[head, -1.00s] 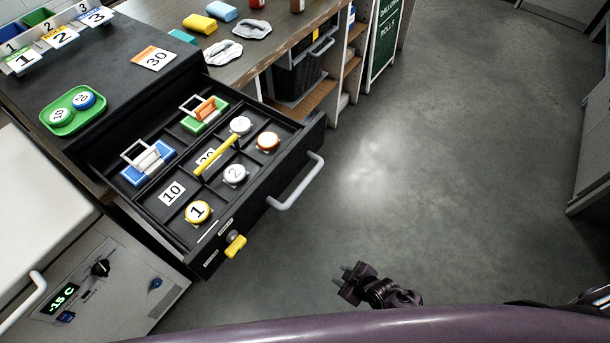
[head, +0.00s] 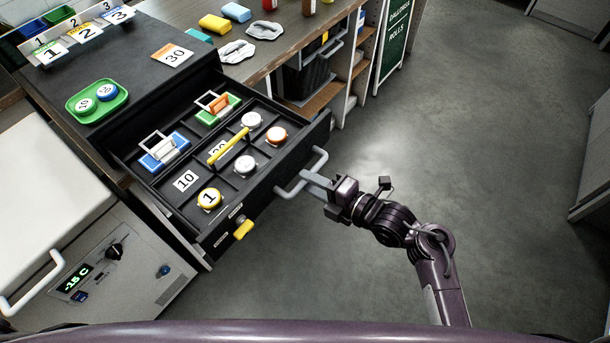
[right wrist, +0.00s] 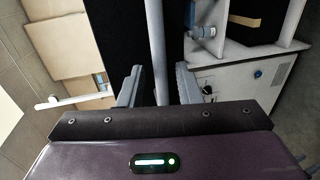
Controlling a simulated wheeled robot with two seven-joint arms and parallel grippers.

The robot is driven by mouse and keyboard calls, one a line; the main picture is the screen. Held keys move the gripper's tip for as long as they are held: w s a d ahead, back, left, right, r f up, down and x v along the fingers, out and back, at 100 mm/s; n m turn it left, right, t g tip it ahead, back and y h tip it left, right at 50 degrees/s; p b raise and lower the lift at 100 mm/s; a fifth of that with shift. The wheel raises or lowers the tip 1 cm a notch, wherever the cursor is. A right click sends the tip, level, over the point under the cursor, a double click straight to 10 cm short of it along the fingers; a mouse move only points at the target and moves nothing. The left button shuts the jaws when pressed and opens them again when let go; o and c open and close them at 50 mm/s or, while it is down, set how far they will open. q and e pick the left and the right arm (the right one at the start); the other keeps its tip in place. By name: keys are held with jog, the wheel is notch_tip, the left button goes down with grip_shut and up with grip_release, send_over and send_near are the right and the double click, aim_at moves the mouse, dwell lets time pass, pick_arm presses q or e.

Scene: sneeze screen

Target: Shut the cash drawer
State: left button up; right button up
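The black cash drawer (head: 268,196) stands pulled out of its black cabinet, with coins, clips and number cards in its compartments. Its pale handle (head: 318,160) is on the front face. In the right wrist view, the handle bar (right wrist: 157,50) runs between the two fingers of my right gripper (right wrist: 158,88), which are apart with a gap on each side. A yellow key (head: 243,229) sits in the drawer front. My left gripper is not in view.
A white unit with a temperature display (head: 76,278) stands at the lower left. Grey floor (head: 480,140) is clear on the right.

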jog(key=shift+x, duration=1.25)
grip_shut()
